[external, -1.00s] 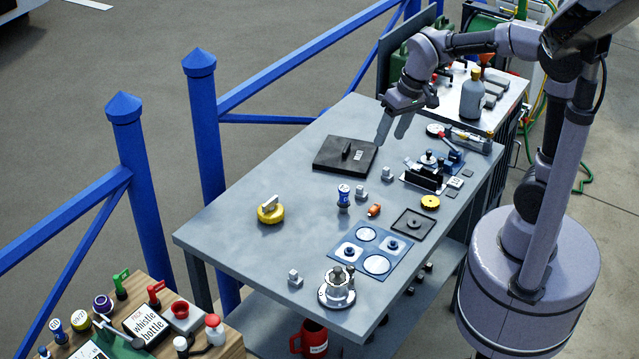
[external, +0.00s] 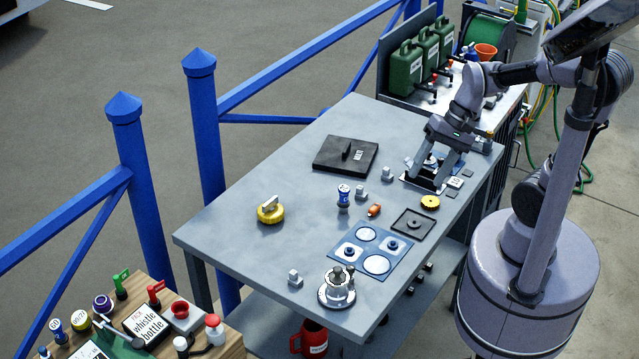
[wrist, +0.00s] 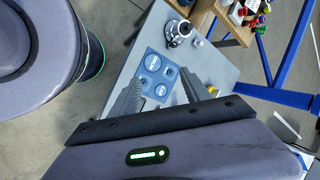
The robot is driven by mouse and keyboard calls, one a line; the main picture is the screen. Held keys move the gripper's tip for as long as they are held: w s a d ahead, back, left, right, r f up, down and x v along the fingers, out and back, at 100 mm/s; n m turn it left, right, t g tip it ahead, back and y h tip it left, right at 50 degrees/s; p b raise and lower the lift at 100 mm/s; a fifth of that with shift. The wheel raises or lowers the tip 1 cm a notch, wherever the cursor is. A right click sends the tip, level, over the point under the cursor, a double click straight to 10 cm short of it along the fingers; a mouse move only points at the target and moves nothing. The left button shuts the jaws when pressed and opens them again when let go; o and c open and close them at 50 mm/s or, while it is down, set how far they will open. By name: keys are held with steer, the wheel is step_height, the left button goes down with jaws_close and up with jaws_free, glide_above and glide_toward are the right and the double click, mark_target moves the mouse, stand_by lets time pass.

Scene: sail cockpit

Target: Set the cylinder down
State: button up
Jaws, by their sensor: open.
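My gripper (external: 424,181) is open over the right side of the grey table, low by the small clamp fixture (external: 422,163), which it partly covers. I see nothing between its fingers. In the wrist view its two fingers (wrist: 168,96) stand apart with the table and blue mat beyond them. Which piece is the cylinder is not clear.
The grey table (external: 240,215) also holds a black plate (external: 345,155), a yellow-handled piece (external: 270,210), a blue mat (external: 345,262), a black square tray (external: 412,224), a yellow disc (external: 430,202) and a round metal fixture (external: 337,288). The table's left part is mostly bare.

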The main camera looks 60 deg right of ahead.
steer(key=w+d+f+m+y+b, duration=0.1)
steer(key=w+d+f+m+y, duration=0.2)
steer(key=w+f+m+y, duration=0.35)
steer(key=m+t+b, duration=0.1)
steer(key=m+t, duration=0.6)
steer(key=m, duration=0.4)
glide_toward(344, 200)
steer(key=shift+t+h, duration=0.3)
steer(key=shift+h, duration=0.15)
steer(key=b+x, duration=0.2)
steer(key=x, duration=0.2)
steer(key=b+x, duration=0.1)
steer(key=x, duration=0.3)
steer(key=r+b+x, duration=0.1)
steer(key=b+x, duration=0.1)
steer(key=x, duration=0.2)
steer(key=shift+w+b, duration=0.35)
steer(key=shift+w+a, duration=0.1)
steer(key=shift+w, duration=0.05)
steer(key=shift+r, duration=0.1)
jaws_close()
